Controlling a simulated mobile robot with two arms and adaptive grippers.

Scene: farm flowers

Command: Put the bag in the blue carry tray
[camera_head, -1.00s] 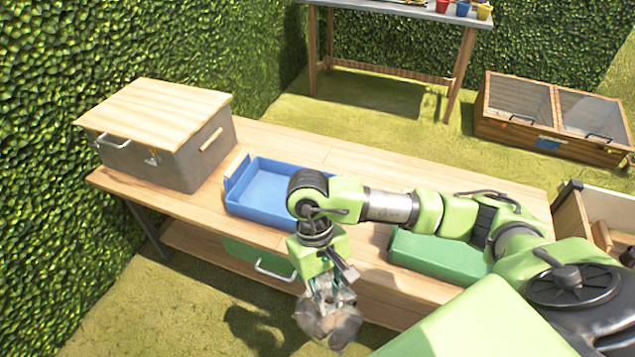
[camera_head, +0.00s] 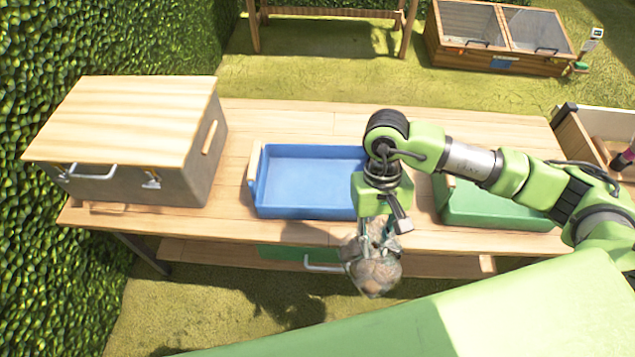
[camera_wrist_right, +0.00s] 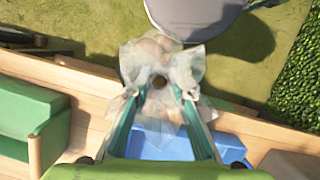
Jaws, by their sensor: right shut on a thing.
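My right gripper (camera_head: 375,236) points down in front of the bench's front edge and is shut on the bag (camera_head: 376,272). The bag is translucent, with brownish contents, and hangs below the fingers. In the right wrist view the bag (camera_wrist_right: 150,58) sits between the fingertips (camera_wrist_right: 160,92). The blue carry tray (camera_head: 309,212) stands on the bench behind and left of the gripper; it looks empty where it shows. My right arm hides its right end. The tray also shows in the right wrist view (camera_wrist_right: 232,148), beneath the gripper. My left gripper is not in view.
A green tray (camera_head: 495,212) stands on the wooden bench (camera_head: 232,222), right of the blue one. A grey box with a wooden lid (camera_head: 130,120) stands at the bench's left end. A hedge (camera_head: 110,40) rises at the left. A cold frame (camera_head: 500,35) stands on the grass behind.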

